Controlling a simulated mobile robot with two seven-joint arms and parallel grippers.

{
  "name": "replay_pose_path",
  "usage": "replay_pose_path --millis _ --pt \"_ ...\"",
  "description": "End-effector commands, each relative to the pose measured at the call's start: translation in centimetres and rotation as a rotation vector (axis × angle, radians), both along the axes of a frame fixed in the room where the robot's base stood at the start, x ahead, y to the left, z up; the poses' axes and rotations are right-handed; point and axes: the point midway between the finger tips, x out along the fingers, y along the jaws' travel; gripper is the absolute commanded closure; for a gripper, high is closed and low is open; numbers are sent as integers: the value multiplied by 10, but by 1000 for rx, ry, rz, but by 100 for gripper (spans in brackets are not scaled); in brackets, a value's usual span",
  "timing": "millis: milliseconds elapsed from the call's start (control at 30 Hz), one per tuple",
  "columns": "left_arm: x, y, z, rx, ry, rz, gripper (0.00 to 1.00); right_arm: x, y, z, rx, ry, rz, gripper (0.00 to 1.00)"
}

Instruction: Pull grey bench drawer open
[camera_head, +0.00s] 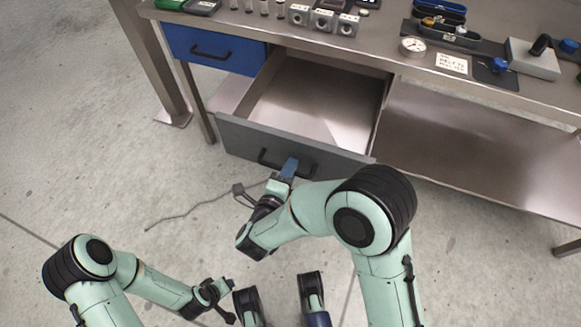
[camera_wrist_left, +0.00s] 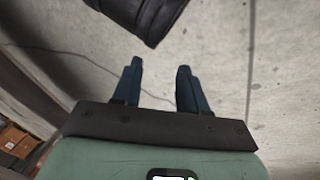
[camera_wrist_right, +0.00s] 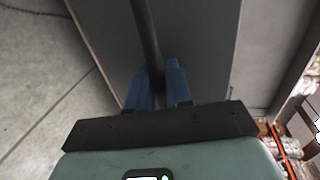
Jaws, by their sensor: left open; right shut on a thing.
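The grey bench drawer (camera_head: 240,140) is pulled well out from under the steel bench, and its empty metal inside shows. Its black bar handle (camera_head: 268,160) is on the grey front. My right gripper (camera_head: 288,168) is at the right part of this handle, shut on it. In the right wrist view the blue fingers (camera_wrist_right: 160,84) sit on either side of the dark bar (camera_wrist_right: 146,35), with the grey front behind. My left gripper (camera_wrist_left: 157,80) is open and empty over the concrete floor, away from the drawer.
A blue drawer (camera_head: 215,48) is shut to the left of the grey one. The benchtop (camera_head: 385,50) holds a dial gauge (camera_head: 412,46), metal blocks (camera_head: 322,20) and other small items. A lower shelf (camera_head: 450,140) is at right. A cable lies on the floor.

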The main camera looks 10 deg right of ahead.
Motion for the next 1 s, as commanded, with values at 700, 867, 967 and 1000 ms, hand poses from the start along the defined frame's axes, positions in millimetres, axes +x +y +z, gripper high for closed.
replay_pose_path --millis 700,867,967,1000 --pt "-5 -2 4 -6 11 -5 57 -18 14 6 0 1 5 65" --pt "-12 -6 10 -16 30 -13 57 -47 34 14 -1 -1 8 65" --pt "-17 -9 13 -22 44 -18 57 -66 46 18 -1 -1 7 65" --pt "-19 -10 14 -25 49 -20 57 -73 51 20 -1 0 6 65"
